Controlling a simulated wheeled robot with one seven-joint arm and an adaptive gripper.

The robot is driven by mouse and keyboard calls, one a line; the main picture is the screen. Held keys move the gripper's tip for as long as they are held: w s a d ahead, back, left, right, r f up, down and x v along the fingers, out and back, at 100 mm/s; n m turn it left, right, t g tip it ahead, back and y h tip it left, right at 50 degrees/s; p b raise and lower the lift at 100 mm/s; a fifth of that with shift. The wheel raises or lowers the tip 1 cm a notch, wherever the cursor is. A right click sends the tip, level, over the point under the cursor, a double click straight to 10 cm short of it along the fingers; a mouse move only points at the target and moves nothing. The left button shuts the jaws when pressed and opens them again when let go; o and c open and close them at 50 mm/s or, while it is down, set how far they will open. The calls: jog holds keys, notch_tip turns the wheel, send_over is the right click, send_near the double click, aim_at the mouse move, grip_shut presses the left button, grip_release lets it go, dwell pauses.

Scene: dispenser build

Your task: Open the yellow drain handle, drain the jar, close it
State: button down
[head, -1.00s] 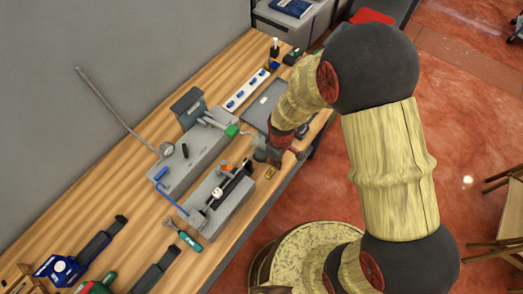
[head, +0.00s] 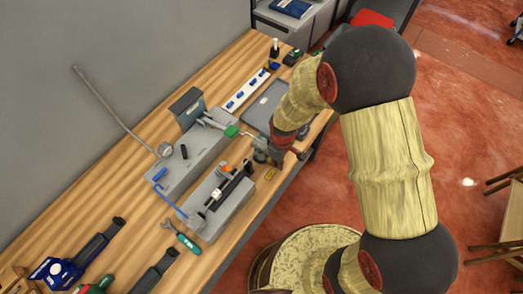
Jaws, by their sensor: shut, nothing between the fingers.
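My gripper (head: 276,157) is at the front edge of the bench, to the right of the grey dispenser blocks, with its fingers shut and empty. A small clear jar-like part (head: 260,146) shows just left of it. I cannot tell whether they touch. The jar's fill level is too small to make out. A small yellow piece (head: 270,174) lies low near the bench edge, below the gripper. I cannot tell for sure whether it is the drain handle or a label. The gripper and wrist hide part of this area.
The grey block with a gauge (head: 177,165) and a second grey block (head: 219,204) stand on the wooden bench (head: 105,196). A green-handled tool (head: 182,238) lies in front. A power strip (head: 247,92) and a grey tray (head: 262,108) are farther back.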

jog(key=shift+w, duration=0.55)
jog(key=shift+w+r, duration=0.1)
jog(key=shift+w, duration=0.05)
